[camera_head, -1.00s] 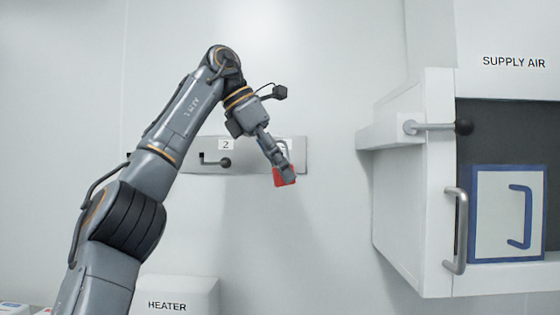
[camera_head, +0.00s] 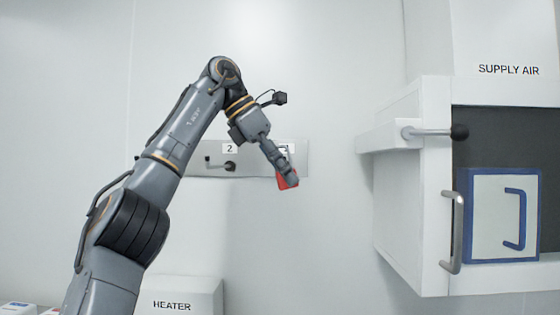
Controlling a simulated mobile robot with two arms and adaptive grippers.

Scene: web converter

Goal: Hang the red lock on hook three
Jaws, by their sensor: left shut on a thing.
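My left gripper (camera_head: 284,173) is shut on the red lock (camera_head: 289,182), which shows partly around its fingertips. It holds the lock in front of the right end of a grey hook rail (camera_head: 258,159) on the wall. A hook with a dark knob (camera_head: 229,166) sits on the rail under a label "2" (camera_head: 229,149). Another label (camera_head: 287,149) to the right is mostly covered by my gripper. Any hook under it is hidden behind my gripper and the lock. I cannot tell whether the lock touches the rail. My right gripper is not in view.
A white cabinet (camera_head: 404,205) marked "SUPPLY AIR" juts out at the right, with a black-knobbed lever (camera_head: 433,133) and a grey pull handle (camera_head: 452,232). A white box marked "HEATER" (camera_head: 190,290) stands below the rail. The wall between rail and cabinet is clear.

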